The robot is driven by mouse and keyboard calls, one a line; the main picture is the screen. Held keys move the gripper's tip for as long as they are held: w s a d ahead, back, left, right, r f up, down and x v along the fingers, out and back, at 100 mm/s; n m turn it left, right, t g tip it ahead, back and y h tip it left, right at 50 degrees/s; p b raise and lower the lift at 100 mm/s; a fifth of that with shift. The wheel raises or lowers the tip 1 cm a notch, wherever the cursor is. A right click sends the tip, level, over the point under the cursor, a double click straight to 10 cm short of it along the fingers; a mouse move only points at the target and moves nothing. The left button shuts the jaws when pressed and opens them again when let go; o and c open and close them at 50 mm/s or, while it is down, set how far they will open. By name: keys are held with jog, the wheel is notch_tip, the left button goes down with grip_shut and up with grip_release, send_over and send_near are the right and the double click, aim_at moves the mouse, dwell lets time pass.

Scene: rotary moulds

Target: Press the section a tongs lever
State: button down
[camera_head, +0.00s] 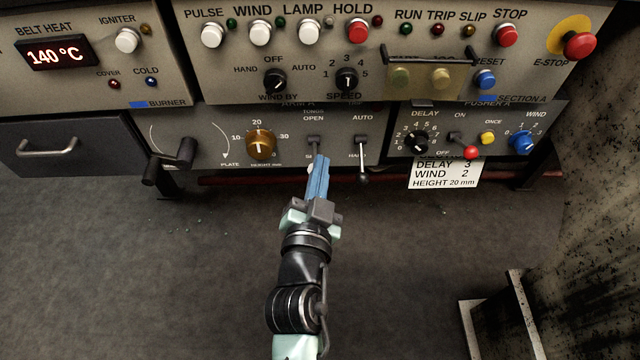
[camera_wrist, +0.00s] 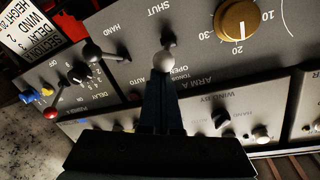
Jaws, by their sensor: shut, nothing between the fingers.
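The section A tongs lever (camera_head: 313,141) sits on the lower grey panel under the word OPEN, with SHUT lettering below it, partly covered. In the wrist view its white ball knob (camera_wrist: 163,63) stands just beyond my fingertips, with the dark pivot behind it. My gripper (camera_head: 321,162) has its blue fingers together and empty, pointing up at the panel in front of this lever. In the head view the fingers hide most of the knob. In the wrist view the gripper (camera_wrist: 160,84) is very close to the knob; I cannot tell whether they touch.
The AUTO/HAND lever (camera_head: 361,145) is close on the right. The brown height knob (camera_head: 261,145) is on the left, with a dark crank (camera_head: 172,162) beyond it. A white note card (camera_head: 444,172) hangs below the pusher panel (camera_head: 400,115). The floor in front is mostly clear.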

notch_tip(320, 180, down, 3)
jog(key=t+b, duration=0.2)
jog(key=b, duration=0.9)
jog(key=shift+s+f+b, duration=0.1)
jog(key=shift+s+b, duration=0.05)
jog(key=shift+b, duration=0.25)
jog(key=shift+f+b, duration=0.1)
jog(key=shift+b, duration=0.3)
jog(key=shift+f+b, duration=0.35)
jog(key=shift+b, duration=0.5)
jog(key=shift+f+b, duration=0.3)
jog(key=shift+b, duration=0.15)
notch_tip(320, 180, up, 4)
jog(key=d+p, duration=0.2)
jog(key=p, duration=0.2)
jog(key=s+a+f, duration=0.1)
jog(key=s+f, duration=0.2)
jog(key=s, duration=0.6)
jog(key=shift+s+a+f+t+b, duration=0.15)
jog(key=shift+a+f+t+b, duration=0.15)
jog(key=shift+f+b, duration=0.05)
